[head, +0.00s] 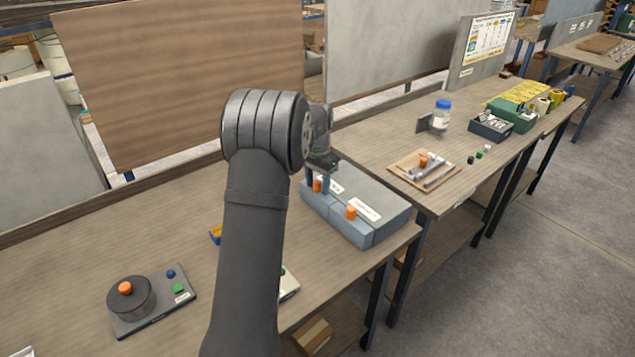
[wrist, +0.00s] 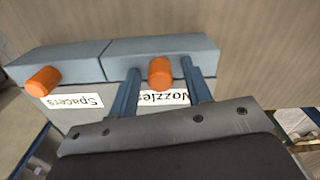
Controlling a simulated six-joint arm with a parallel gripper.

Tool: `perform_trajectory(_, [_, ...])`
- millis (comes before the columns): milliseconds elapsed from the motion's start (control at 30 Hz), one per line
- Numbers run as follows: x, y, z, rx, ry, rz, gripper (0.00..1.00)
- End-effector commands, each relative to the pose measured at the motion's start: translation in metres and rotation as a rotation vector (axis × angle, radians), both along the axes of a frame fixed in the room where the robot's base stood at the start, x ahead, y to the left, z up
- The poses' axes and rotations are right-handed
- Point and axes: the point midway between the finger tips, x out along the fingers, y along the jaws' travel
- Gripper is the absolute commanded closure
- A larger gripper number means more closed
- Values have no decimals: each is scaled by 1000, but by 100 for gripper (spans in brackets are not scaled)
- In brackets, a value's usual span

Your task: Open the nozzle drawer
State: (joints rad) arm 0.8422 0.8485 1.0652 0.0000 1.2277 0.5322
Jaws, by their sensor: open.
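The grey-blue two-drawer box (head: 375,195) sits on the near bench at its right end. In the wrist view the nozzle drawer (wrist: 118,68) has an orange knob (wrist: 160,72) and a "Nozzles" label (wrist: 165,98). Its front is about level with the spacers drawer (wrist: 60,65) beside it. My gripper (wrist: 160,80) is open, with one blue finger on each side of the nozzle knob and a gap on both sides. In the head view my gripper (head: 318,180) is at that knob, partly hiding it.
The spacers drawer's orange knob (head: 351,213) is close beside my gripper. A dark round pot with an orange knob (head: 127,289) stands on a base plate at the left. A wooden tray (head: 410,180) lies on the bench behind. Bare bench lies in front of the box.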

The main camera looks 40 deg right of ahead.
Motion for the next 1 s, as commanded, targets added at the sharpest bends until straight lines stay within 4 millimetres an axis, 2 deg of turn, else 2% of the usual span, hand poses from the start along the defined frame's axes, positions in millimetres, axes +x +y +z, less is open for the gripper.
perform_trajectory(167, [0,0,0,0,0,0,55])
perform_trajectory(400, [0,0,0,0,0,0,100])
perform_trajectory(567, [0,1,1,0,0,0,100])
perform_trajectory(667, [1,10,1,0,0,1,100])
perform_trajectory(767, [1,30,2,0,0,3,100])
perform_trajectory(1000, [1,89,2,0,0,4,100])
